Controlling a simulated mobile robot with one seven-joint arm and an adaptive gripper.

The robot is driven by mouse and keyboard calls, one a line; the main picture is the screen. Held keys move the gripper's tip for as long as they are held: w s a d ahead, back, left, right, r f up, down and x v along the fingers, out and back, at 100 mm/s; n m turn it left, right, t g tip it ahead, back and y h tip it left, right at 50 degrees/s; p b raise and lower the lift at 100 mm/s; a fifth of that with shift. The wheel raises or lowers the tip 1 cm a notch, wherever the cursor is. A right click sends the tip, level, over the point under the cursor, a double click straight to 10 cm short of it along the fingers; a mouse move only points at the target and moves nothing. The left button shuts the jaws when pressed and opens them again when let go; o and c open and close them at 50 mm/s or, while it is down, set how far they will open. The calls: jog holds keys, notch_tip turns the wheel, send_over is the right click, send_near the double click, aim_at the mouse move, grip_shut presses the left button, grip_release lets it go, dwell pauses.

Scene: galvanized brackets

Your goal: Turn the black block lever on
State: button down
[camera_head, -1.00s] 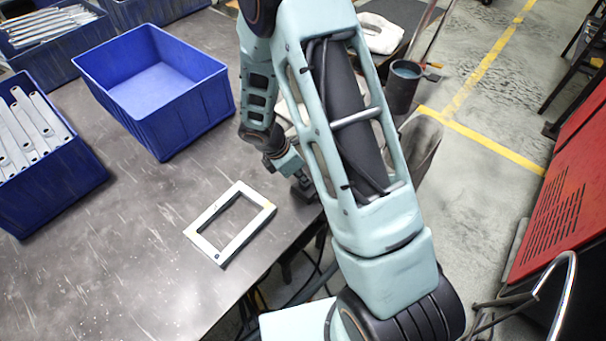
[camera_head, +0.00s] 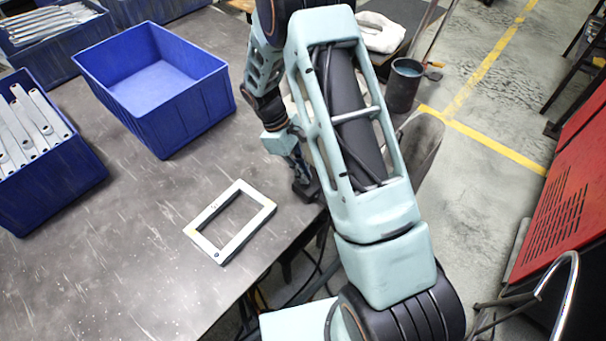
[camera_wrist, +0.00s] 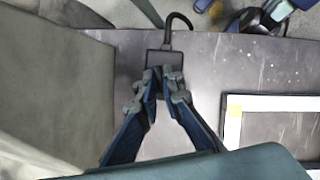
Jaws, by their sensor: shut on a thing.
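The black block (camera_wrist: 165,58) sits on the grey table near its edge, with a black cable curving from its far side in the wrist view. In the head view the black block (camera_head: 307,191) is at the table's right edge, partly hidden by my arm. My gripper (camera_wrist: 163,73) is over the near side of the block, its two fingertips drawn together. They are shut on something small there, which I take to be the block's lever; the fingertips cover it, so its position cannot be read. In the head view my gripper (camera_head: 301,178) is small and points down at the block.
A pale rectangular frame (camera_head: 205,245) lies flat on the table, left of the block. An empty blue bin (camera_head: 185,117) stands behind it, and a blue bin of metal brackets (camera_head: 60,185) is at the left. The table (camera_head: 130,250) between is clear.

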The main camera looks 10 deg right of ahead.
jog(key=shift+w+d+m+g+y+b, duration=0.1)
jog(key=shift+m+g+y+b, duration=0.3)
jog(key=shift+m, duration=1.2)
jog(key=c, duration=2.1)
grip_release()
jog(key=shift+r, duration=0.15)
jog(key=v, duration=1.1)
jog(key=shift+w+r, duration=0.25)
jog(key=shift+r, duration=0.1)
